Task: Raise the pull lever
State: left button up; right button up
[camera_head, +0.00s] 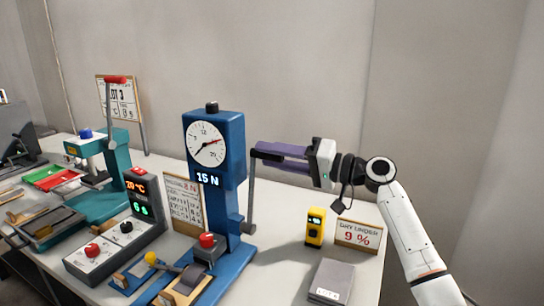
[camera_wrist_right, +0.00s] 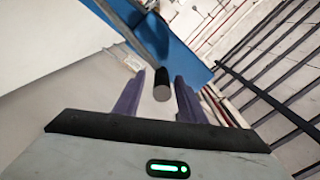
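The pull lever (camera_head: 250,195) is a grey rod on the right side of the blue dial tester (camera_head: 228,140). It stands nearly upright, with a black handle (camera_head: 266,156) at its top. My right gripper (camera_head: 268,152) reaches in from the right, its purple fingers at the handle. In the right wrist view, the round end of the dark handle (camera_wrist_right: 162,92) shows between the two spread fingers (camera_wrist_right: 158,84), with gaps visible on its sides. I cannot tell whether either finger touches it. My left gripper is not in view.
A yellow meter (camera_head: 315,228), a "DRY UNDER 9 %" sign (camera_head: 358,236) and a grey block (camera_head: 330,282) stand right of the tester. A control box (camera_head: 95,258) and a teal press (camera_head: 112,170) with a red-handled lever stand left. A wall is behind the table.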

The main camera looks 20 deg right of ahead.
jog(key=shift+s, duration=0.1)
jog(key=b+v, duration=0.2)
jog(key=v, duration=0.8)
dwell(0.3)
